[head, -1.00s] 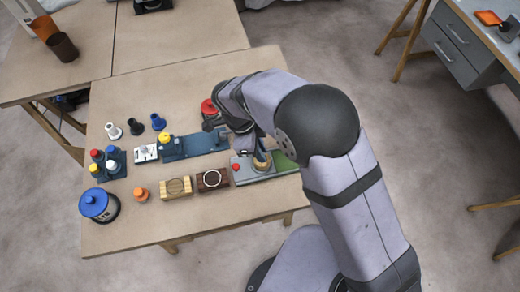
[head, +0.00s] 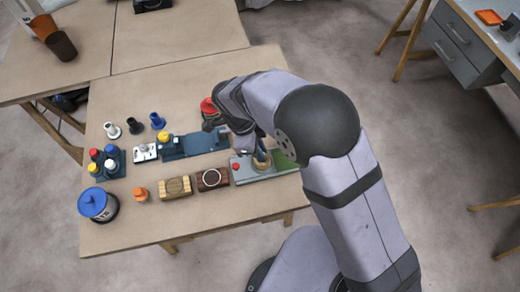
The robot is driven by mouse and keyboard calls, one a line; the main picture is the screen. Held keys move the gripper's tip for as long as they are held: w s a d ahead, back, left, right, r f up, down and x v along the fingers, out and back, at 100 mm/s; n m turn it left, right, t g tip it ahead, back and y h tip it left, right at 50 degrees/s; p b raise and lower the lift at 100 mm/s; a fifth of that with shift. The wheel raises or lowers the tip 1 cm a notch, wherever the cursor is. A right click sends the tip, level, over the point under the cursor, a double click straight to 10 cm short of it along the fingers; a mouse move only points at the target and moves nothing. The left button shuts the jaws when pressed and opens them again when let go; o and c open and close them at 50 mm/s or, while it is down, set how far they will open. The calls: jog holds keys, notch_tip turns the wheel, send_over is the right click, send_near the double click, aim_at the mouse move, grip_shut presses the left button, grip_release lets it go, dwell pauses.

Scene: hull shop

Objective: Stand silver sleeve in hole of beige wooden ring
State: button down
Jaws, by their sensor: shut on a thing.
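The beige wooden ring (head: 262,162) sits on the grey part of a grey-and-green board near the right front of the table. My gripper (head: 258,151) points down just over the ring and is small and partly hidden by my own wrist. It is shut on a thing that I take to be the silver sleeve. The sleeve itself is too small and covered to make out clearly. I cannot tell whether its lower end is above the ring or inside the hole.
The grey-and-green board (head: 284,159) has a red knob (head: 236,167) at left. A dark brown block (head: 212,179) and a light wooden block (head: 175,187) stand left of it. A blue fixture (head: 200,142) lies behind. A blue-lidded pot (head: 98,204) stands front left.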

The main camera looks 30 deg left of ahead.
jog(key=shift+f+b, duration=0.35)
jog(key=shift+f, duration=0.15)
jog(key=c, duration=2)
grip_release()
jog(key=shift+r, duration=0.1)
jog(key=shift+p+v, duration=3.45)
jog(key=shift+v, duration=2)
jog(key=shift+a, duration=0.1)
